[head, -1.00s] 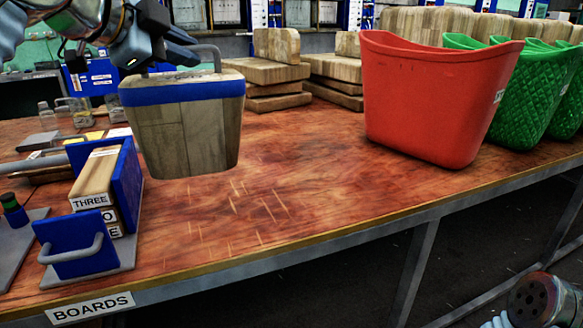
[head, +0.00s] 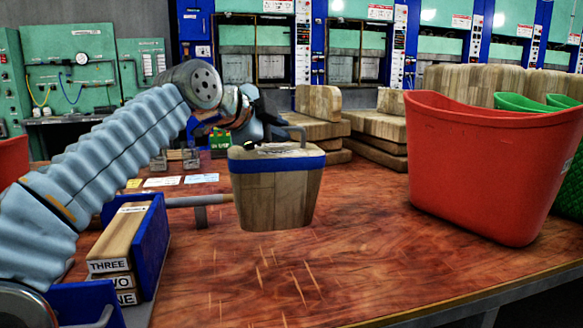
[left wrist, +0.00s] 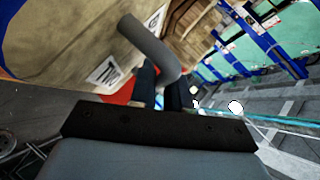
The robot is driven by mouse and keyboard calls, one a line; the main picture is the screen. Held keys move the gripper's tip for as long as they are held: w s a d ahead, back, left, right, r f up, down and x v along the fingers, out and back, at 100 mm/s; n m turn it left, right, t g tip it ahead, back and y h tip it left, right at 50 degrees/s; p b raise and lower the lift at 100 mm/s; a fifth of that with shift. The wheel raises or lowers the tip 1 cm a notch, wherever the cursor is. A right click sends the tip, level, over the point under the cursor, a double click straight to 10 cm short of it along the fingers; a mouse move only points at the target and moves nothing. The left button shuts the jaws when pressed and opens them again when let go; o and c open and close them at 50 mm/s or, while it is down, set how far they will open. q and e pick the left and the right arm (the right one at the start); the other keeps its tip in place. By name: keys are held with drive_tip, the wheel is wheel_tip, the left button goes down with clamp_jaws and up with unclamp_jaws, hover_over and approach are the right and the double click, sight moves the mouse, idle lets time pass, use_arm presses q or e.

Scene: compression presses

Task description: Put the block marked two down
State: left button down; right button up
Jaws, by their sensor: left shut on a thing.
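A wooden block (head: 276,195) with a blue band and a grey bar handle (head: 297,130) hangs upright from my left gripper (head: 272,132), right of the board rack. My left gripper is shut on the handle. I cannot tell whether the block's underside touches the table. In the left wrist view, the block (left wrist: 60,45) fills the upper left, and the fingers (left wrist: 165,90) close around its handle (left wrist: 150,48). A white label (left wrist: 104,72) on the block is cut off and unreadable. My right gripper is out of view.
A blue rack (head: 150,245) holds boards marked THREE, TWO and ONE at the left. A red bin (head: 485,170) stands at the right, with green bins (head: 545,102) behind it. Stacked wooden blocks (head: 318,125) stand behind. The table's middle front (head: 340,265) is clear.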

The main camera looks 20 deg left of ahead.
sight(254, 156)
use_arm(q)
drive_tip(key=w+f, duration=0.2)
drive_tip(key=f, duration=0.1)
drive_tip(key=shift+w+d+f, duration=0.25)
drive_tip(key=shift+w+d, duration=0.1)
drive_tip(key=shift+d, duration=0.05)
drive_tip(key=f, duration=0.1)
drive_tip(key=w+f+b, duration=0.1)
drive_tip(key=f, duration=0.2)
drive_tip(key=shift+w+d+f, duration=0.15)
drive_tip(key=shift+d+f, duration=0.1)
drive_tip(key=shift+f, duration=0.05)
drive_tip(key=c, duration=1.1)
unclamp_jaws()
drive_tip(key=shift+f, duration=0.1)
drive_tip(key=b+v, duration=0.1)
drive_tip(key=v, duration=1.1)
